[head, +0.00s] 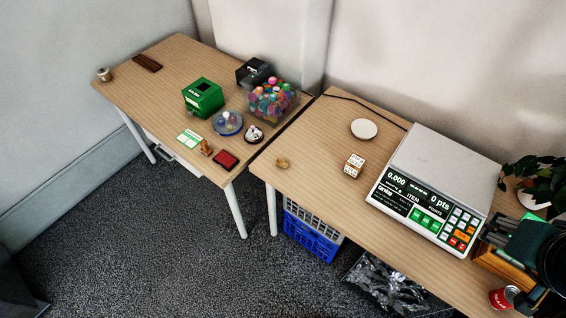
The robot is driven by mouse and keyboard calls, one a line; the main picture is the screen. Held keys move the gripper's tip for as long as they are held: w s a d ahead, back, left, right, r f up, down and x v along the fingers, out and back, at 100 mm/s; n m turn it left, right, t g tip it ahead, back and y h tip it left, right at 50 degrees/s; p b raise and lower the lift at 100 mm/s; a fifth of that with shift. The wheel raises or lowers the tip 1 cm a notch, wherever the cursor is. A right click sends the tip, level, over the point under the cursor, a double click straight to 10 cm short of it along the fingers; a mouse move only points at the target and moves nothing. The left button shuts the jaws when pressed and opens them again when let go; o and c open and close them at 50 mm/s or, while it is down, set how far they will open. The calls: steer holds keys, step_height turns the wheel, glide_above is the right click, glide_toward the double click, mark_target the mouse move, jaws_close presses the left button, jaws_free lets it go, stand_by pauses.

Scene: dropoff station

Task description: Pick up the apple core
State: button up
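A small tan-brown lump (282,163), which looks like the apple core, lies on the near left part of the right-hand table (318,130). It is small in the head view and its details are hard to make out. Bare wood surrounds it. Dark machine parts at the right edge appear to be my arm, with grey finger-like parts of my gripper (493,238) just right of the scale. They are far to the right of the lump and apart from it. Whether the fingers are open or shut does not show clearly.
A red can (501,298) and a plant (540,182) are at right. The left table (165,90) holds several items.

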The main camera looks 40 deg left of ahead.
steer(key=shift+c, duration=1)
steer(key=w+a+f+n+g+y+p, duration=0.1)
steer(key=w+a+n, duration=0.25)
steer(key=a, duration=0.65)
steer(key=w+a+f+n+g, duration=0.1)
steer(key=w+a+n+g, duration=0.15)
steer(key=w+a, duration=0.45)
steer(key=w+a+f+n+g+y+p, duration=0.15)
steer(key=a+n, duration=0.25)
steer(key=a, duration=0.8)
steer(key=s+a+f+n, duration=0.2)
steer(key=a+f, duration=0.3)
steer(key=a, duration=0.5)
steer(key=s+a+f+n+g+h, duration=0.1)
steer(key=s+a+f+n, duration=0.1)
steer(key=a+f, duration=0.4)
steer(key=s+a+f+n+g+h+p, duration=0.1)
steer(key=s+a+f+n, duration=0.2)
steer(key=a, duration=1.1)
steer(key=shift+s+a+f+n+h, duration=0.1)
steer(key=shift+f+n, duration=0.1)
steer(key=shift+f, duration=0.3)
steer(key=shift+w+a+f+n+h, duration=0.1)
steer(key=shift+f+n, duration=0.1)
steer(key=shift+f, duration=0.3)
steer(key=shift+s+f+n+h, duration=0.1)
steer(key=shift+f+n, duration=0.1)
steer(key=shift+f, duration=0.3)
steer(key=shift+s+a+f, duration=0.3)
steer(key=shift+a+f, duration=0.05)
